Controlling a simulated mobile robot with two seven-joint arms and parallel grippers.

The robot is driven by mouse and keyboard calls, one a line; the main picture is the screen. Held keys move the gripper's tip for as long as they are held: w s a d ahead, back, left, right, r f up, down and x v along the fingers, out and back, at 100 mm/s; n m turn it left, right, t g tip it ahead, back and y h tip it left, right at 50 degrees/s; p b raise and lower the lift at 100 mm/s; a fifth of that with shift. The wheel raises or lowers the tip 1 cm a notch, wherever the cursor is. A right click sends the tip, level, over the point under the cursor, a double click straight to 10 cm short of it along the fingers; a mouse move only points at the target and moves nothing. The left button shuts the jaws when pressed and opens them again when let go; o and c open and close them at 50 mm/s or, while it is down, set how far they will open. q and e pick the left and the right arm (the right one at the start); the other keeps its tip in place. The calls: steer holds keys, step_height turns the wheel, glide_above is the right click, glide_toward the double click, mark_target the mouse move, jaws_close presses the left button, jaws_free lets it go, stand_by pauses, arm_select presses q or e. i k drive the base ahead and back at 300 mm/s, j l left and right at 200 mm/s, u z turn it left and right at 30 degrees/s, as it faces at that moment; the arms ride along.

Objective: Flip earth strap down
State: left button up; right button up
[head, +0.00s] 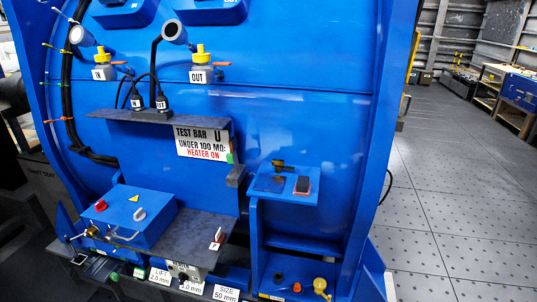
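I cannot single out the earth strap with certainty. A small brass-coloured fitting (90,231) sits at the left edge of the blue box (132,219), with thin light lines beside it. Another brass-coloured fitting (283,165) stands at the back of the small blue shelf (301,186) on the right. The blue box has a red button, a pale knob, a yellow warning triangle and a front handle. Neither of my grippers is in view.
A grey ledge (130,116) holds two black plugs below the valves marked IN and OUT. Labelled cards (227,293) line the front edge. Dark perforated floor (450,200) is open on the right.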

mark_target(232, 159)
steer(key=i+j+z, duration=0.1)
steer(key=j+z, duration=0.35)
steer(key=i+j+z, duration=0.1)
steer(key=j+z, duration=0.15)
steer(key=z, duration=0.2)
steer(key=j+z, duration=0.25)
steer(key=j, duration=1.25)
